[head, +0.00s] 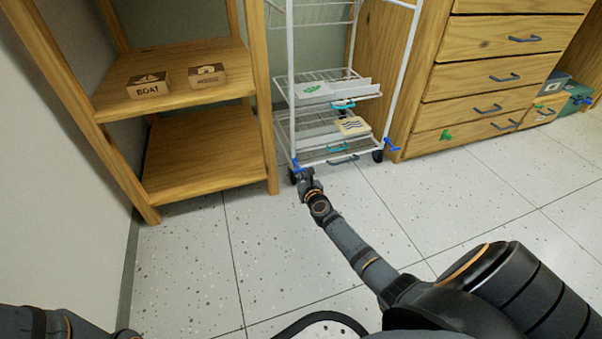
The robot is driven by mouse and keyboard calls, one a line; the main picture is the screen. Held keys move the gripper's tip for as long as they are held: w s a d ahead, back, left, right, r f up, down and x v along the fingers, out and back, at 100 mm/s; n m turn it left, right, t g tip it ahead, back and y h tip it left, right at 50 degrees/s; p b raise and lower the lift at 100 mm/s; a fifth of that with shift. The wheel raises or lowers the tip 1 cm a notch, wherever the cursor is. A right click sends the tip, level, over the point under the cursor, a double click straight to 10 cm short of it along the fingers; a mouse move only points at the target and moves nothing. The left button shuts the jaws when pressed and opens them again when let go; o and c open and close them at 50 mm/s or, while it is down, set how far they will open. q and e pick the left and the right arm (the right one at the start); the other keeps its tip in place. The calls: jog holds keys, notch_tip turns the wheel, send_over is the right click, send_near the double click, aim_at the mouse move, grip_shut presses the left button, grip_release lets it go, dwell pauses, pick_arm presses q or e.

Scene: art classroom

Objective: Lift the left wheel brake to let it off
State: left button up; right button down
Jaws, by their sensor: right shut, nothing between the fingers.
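A white wire cart (289,75) stands between the wooden shelf and the drawer cabinet. Its left wheel brake (296,164), a small blue lever, is at the foot of the left front post, above a dark wheel. A matching blue right brake (391,144) sticks out at the right front wheel. My right gripper (303,176) is low at the left front wheel, just below the left brake. It is shut and empty. It partly covers the wheel, and I cannot tell whether it touches the lever. My left arm shows at the bottom left; its gripper is out of view.
A wooden shelf (190,143) with two labelled blocks, one reading BOAT (149,85), stands close on the left. The drawer cabinet (480,75) is on the right, with boxes (577,98) beyond. The tiled floor (450,210) in front is clear.

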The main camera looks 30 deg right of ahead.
jog(key=shift+w+r+p, duration=0.25)
jog(key=shift+r+p, duration=0.35)
jog(key=shift+r, duration=0.2)
jog(key=s+a+f, duration=0.1)
jog(key=s, duration=0.6)
jog(key=shift+a+f, duration=0.15)
jog(key=shift+a, duration=0.1)
dwell(0.5)
jog(key=shift+w, duration=0.1)
dwell(0.3)
